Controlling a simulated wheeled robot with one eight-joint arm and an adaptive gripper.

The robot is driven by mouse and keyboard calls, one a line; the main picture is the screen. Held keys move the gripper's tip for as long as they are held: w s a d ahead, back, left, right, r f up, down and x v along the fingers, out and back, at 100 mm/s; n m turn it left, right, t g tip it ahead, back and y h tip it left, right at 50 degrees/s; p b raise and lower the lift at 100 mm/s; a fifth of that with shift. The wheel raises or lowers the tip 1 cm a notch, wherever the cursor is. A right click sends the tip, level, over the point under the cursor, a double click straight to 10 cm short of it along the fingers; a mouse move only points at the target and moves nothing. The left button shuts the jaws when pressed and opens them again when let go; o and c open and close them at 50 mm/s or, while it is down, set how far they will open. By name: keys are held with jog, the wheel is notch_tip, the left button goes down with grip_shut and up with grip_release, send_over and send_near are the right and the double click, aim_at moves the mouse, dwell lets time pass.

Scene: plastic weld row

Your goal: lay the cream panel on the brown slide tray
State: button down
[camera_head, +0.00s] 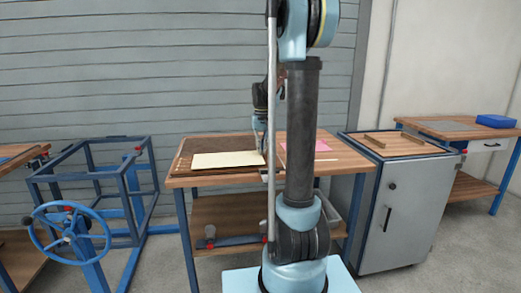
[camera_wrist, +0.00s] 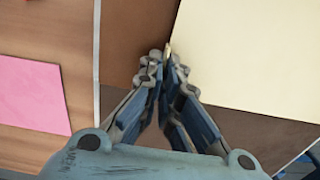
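The cream panel (camera_head: 228,160) is a thin flat sheet over the dark brown slide tray (camera_head: 215,145) on the middle workbench. I cannot tell whether it rests flat or is slightly raised. My gripper (camera_head: 262,151) is at its right end, partly hidden by my arm. In the wrist view, the panel (camera_wrist: 250,55) fills the upper right, its edge slanted against the brown surface (camera_wrist: 130,30). My gripper's fingertips (camera_wrist: 164,57) are nearly together at that edge, with a cream sliver between them. The fingers hide the panel's near corner.
A pink sheet (camera_wrist: 30,85) lies on the bench beside the brown surface. A grey cabinet (camera_head: 400,210) with wooden rails on top stands right of the bench. A blue frame with a handwheel (camera_head: 70,235) stands left. A blue box (camera_head: 496,121) sits on the far right bench.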

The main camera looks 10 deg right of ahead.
jog(key=shift+f, duration=0.35)
dwell(0.5)
jog(key=c, duration=1.7)
grip_release()
jog(key=o, duration=0.4)
jog(key=shift+r, duration=3.5)
